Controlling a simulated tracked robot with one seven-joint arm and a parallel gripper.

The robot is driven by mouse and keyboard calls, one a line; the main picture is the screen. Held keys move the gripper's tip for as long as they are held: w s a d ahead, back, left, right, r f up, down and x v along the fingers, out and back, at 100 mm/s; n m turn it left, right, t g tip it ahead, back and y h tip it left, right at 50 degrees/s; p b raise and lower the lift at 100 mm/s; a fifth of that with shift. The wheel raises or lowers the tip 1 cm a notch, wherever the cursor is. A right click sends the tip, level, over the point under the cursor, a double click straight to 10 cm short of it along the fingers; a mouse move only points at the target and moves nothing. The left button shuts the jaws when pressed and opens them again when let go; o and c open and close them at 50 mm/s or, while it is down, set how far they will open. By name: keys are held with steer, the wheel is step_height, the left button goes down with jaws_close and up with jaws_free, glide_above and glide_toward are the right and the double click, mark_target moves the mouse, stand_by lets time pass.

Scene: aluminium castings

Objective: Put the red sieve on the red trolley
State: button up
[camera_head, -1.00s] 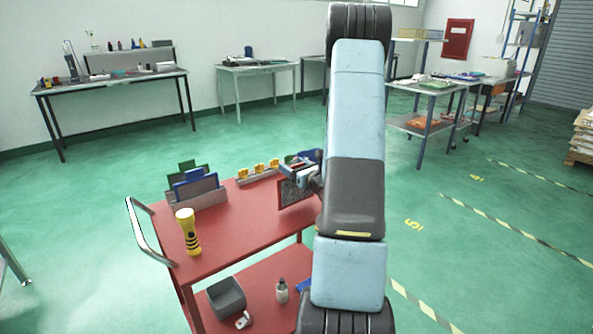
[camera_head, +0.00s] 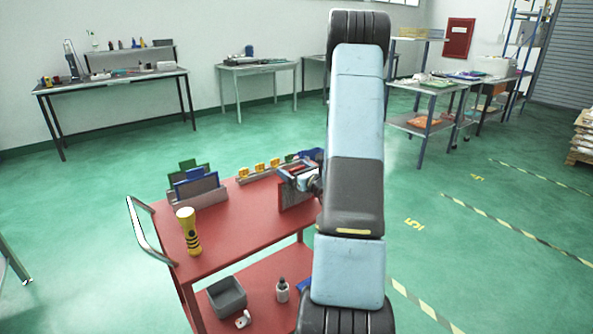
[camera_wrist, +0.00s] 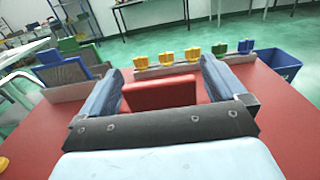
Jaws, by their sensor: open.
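The red trolley (camera_head: 240,232) stands in front of me, its top shelf holding several things. The red sieve (camera_head: 294,196) is at the right part of the top shelf, under my gripper (camera_head: 298,170) and partly hidden by my arm. In the wrist view a red face of the sieve (camera_wrist: 160,94) shows between the two fingers of my gripper (camera_wrist: 161,70). The fingers are open, one on each side of it; whether they touch it I cannot tell. The sieve seems to rest on the shelf, but its underside is hidden.
A rack with green and blue sieves (camera_head: 195,187) and a yellow torch (camera_head: 188,231) stand on the trolley's left part. A rail with yellow pieces (camera_head: 258,172) lies along the far edge. The lower shelf holds a grey bin (camera_head: 227,296) and a bottle (camera_head: 282,290).

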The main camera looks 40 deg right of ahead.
steer(key=shift+r, duration=0.15)
steer(key=s, duration=1.2)
steer(key=w+a+r+n+g+y, duration=0.1)
steer(key=a+r+n+g+y, duration=0.1)
steer(key=a+r+n+y, duration=0.35)
steer(key=w+a+r+n+g+y, duration=0.1)
steer(key=a+r+n+y, duration=0.15)
steer(key=a, duration=0.55)
steer(key=s+a+r+n+g+y, duration=0.1)
steer(key=s+a+r+n+g, duration=0.2)
steer(key=s+a+n+g, duration=0.45)
steer(key=s+a+r+n+g, duration=0.4)
steer(key=a+n+g, duration=0.1)
steer(key=a+n, duration=0.5)
steer(key=s+d+r+n+t+h, duration=0.2)
steer(key=s+r+n+t+h, duration=0.1)
steer(key=s+r+n+h, duration=0.4)
steer(key=s+n+h, duration=0.2)
steer(key=s+n, duration=0.1)
steer(key=shift+r+h, duration=0.3)
steer(key=shift+r, duration=0.1)
